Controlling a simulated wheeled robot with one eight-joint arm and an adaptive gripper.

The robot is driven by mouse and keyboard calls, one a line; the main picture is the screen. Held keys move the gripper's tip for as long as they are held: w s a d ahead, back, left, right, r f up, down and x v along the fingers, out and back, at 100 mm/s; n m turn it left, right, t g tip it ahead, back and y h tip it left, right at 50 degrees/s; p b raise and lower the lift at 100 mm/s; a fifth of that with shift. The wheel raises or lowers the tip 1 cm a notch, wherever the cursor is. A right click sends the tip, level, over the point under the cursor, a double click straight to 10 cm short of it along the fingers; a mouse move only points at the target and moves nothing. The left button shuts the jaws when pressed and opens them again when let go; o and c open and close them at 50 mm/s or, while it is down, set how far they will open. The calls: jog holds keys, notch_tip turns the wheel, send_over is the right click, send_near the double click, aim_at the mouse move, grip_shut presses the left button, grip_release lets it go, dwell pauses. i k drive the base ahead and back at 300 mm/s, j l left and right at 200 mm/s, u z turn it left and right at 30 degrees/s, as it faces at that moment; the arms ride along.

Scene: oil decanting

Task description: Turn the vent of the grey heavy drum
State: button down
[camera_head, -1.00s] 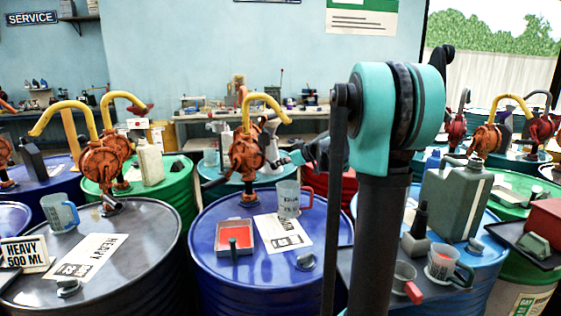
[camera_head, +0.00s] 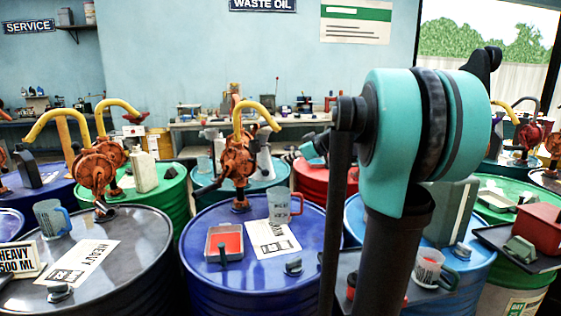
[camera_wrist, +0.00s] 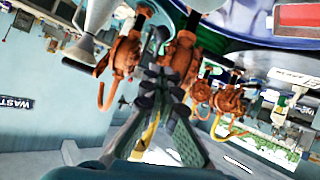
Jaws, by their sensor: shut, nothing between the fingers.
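The grey heavy drum (camera_head: 130,250) stands at the left of the head view, with a "HEAVY" paper (camera_head: 78,262) on its lid. Its vent looks like the small grey knob (camera_head: 60,292) near the front rim. An orange pump (camera_head: 98,170) with a yellow spout rises from the drum's back. My gripper (camera_wrist: 168,62) is shut and empty in the wrist view, in front of orange pumps in a tilted picture. In the head view its fingers cannot be made out beyond my arm. It is well apart from the vent.
More drums and pumps crowd behind.

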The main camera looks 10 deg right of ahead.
aim_at(61, 289)
jog(key=k, duration=1)
